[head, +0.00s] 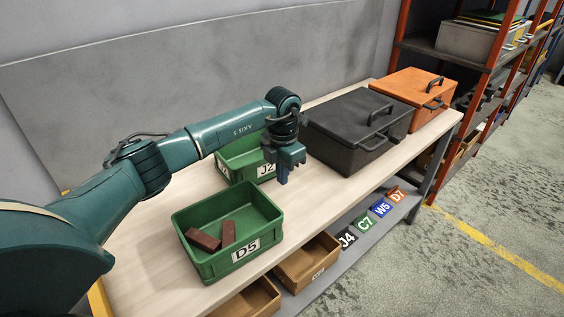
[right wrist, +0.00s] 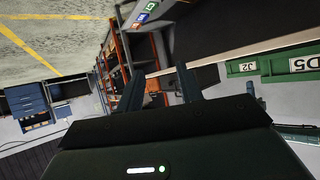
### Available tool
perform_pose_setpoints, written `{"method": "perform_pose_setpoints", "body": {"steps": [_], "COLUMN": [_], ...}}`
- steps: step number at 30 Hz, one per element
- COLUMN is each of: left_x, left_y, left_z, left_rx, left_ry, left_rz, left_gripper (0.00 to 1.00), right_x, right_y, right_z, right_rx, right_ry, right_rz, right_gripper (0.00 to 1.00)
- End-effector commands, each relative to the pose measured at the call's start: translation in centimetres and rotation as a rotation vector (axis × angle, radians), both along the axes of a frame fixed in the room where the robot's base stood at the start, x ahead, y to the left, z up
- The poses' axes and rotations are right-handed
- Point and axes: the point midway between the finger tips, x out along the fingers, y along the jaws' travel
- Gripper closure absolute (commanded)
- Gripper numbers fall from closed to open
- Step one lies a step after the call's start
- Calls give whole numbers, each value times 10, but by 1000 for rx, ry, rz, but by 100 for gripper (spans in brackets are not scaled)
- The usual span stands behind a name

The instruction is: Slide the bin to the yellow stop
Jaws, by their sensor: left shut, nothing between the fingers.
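Two green bins are on the bench. The bin labelled D5 (head: 209,263) is nearer and holds two brown blocks. The bin labelled J2 (head: 236,171) is behind it, partly hidden by my left arm. Both also show at the right edge of the right wrist view, D5 (right wrist: 289,64) and J2 (right wrist: 236,69). My left gripper (head: 283,181) points down, shut and empty, just right of J2; I cannot tell whether it touches. A yellow strip (head: 98,298) runs along the bench's left end, partly hidden by my arm. My right gripper (right wrist: 160,80) is open and empty, away from the bins.
A black lidded case (head: 345,125) and an orange case (head: 405,88) stand further right on the bench (head: 140,262). Brown bins (head: 308,262) and several label cards are on the lower shelf. An orange-framed rack (head: 490,65) stands at the right.

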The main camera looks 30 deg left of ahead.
Motion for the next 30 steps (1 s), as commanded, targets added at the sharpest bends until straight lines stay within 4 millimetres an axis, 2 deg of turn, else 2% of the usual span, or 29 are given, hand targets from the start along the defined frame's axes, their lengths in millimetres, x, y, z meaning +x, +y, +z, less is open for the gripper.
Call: {"method": "perform_pose_setpoints", "body": {"steps": [3,6,9,15,30], "left_x": [-1,-4,-17,-34,-37], "left_y": [-1,2,8,14,15], "left_z": [-27,-41,-38,-39,-41], "left_rx": [-2,0,-1,-1,-2], "left_ry": [4,2,-1,-1,-1], "left_rz": [1,1,-1,0,0], "left_gripper": [100,100,100,100,100], "right_x": [-1,-1,-1,-4,-4], "right_y": [-3,-2,-3,-4,-7], "right_z": [-3,0,5,2,-1], "right_rx": [-6,-3,-2,-5,-9], "right_ry": [13,16,23,46,50], "right_rz": [-7,-10,-19,-29,-32], "right_gripper": [64,64,64,64,64]}}
